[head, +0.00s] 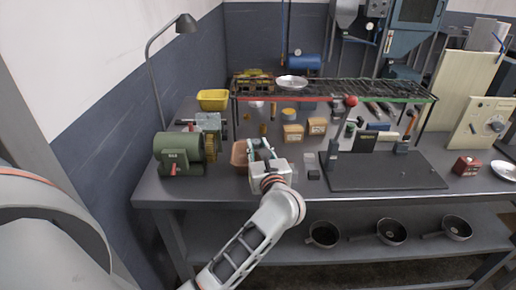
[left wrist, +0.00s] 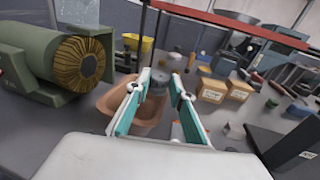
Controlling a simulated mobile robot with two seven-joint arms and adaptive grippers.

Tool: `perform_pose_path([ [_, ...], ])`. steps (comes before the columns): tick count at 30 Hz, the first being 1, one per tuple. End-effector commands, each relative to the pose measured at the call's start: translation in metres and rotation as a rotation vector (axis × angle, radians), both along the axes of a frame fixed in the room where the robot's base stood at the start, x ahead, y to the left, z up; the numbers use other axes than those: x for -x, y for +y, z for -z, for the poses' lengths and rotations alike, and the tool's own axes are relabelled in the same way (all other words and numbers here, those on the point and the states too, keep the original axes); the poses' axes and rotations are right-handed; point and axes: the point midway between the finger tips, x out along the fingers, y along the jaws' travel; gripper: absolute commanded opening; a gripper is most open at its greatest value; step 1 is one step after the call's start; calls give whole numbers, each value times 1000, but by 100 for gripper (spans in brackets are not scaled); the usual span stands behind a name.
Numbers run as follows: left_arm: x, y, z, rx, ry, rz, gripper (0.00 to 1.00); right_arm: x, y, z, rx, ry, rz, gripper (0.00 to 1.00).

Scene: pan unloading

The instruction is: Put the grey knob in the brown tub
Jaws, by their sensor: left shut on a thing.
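The grey knob (left wrist: 159,77) is between the teal fingertips of my left gripper in the left wrist view. My left gripper (head: 261,147) is shut on it. The brown tub (head: 238,157) stands on the bench just left of and behind the fingers in the head view, which cover its right part. In the left wrist view the tub (left wrist: 101,97) shows below and beside the knob, partly hidden by the fingers. The knob overlaps the tub's far part there; I cannot tell its exact height above it. The knob is not clear in the head view. My right gripper is not in view.
A green motor (head: 178,154) stands left of the tub. A yellow bin (head: 212,99) is behind it. Small boxes (head: 293,133) sit to the right. A raised rack (head: 335,91) spans the bench behind. A dark board (head: 390,172) lies at right.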

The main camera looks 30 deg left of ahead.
Motion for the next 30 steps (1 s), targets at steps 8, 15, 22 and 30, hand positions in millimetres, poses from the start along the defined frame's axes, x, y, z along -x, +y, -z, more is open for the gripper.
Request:
perform_pose_path([
  [8, 0, 0, 2, 1, -2, 0, 0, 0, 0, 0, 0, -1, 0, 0],
  [15, 0, 0, 9, 1, -2, 0, 0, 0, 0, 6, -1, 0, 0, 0],
  [22, 0, 0, 13, 1, -1, 0, 32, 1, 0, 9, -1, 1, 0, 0],
  [30, 0, 0, 12, 1, -2, 0, 39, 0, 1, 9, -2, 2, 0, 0],
])
